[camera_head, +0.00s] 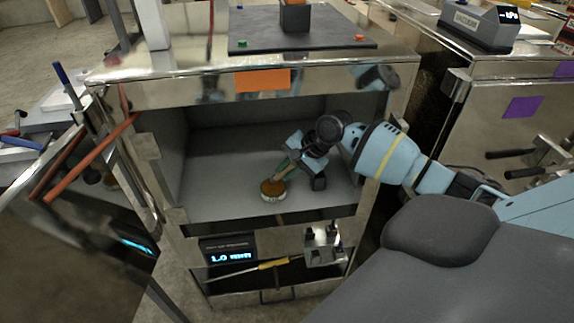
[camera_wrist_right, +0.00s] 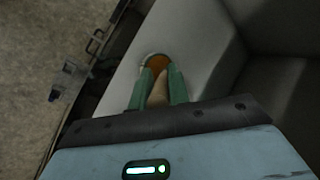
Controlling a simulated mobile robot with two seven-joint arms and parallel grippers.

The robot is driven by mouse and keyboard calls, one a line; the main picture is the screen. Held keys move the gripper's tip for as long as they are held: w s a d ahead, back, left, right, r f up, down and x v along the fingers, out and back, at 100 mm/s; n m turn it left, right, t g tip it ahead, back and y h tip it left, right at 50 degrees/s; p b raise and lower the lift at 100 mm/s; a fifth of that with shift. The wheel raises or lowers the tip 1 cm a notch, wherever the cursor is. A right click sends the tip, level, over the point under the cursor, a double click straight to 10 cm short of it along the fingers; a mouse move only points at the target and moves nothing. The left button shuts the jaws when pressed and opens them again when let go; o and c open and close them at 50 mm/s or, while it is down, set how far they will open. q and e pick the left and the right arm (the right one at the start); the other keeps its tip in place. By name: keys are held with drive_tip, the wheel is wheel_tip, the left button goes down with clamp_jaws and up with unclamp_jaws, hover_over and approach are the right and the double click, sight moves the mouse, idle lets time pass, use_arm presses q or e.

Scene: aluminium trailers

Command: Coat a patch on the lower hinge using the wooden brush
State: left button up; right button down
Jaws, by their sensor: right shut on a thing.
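My right gripper (camera_head: 289,168) reaches from the right into the open metal cabinet (camera_head: 240,90). Its green fingers (camera_wrist_right: 159,90) are shut on the wooden brush (camera_head: 273,188). The brush points down and left, with an orange-brown head and pale bristles low over the grey compartment floor. I cannot tell whether the bristles touch the floor. The brush head also shows between the fingertips in the right wrist view (camera_wrist_right: 158,64). A metal block at the lower left of the opening (camera_head: 176,217) may be the lower hinge. It stands apart from the brush. My left gripper is out of view.
The cabinet's open door (camera_head: 85,205) stands at the left, with reddish bars across it. Below the compartment are a lit display (camera_head: 230,252) and a yellow-handled tool (camera_head: 272,265). A black plate (camera_head: 300,38) lies on top. A second metal cabinet (camera_head: 500,120) is at the right.

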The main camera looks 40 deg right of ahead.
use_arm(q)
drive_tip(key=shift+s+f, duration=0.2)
use_arm(e)
drive_tip(key=shift+f, duration=0.5)
idle(0.6)
drive_tip(key=shift+f, duration=0.3)
idle(0.7)
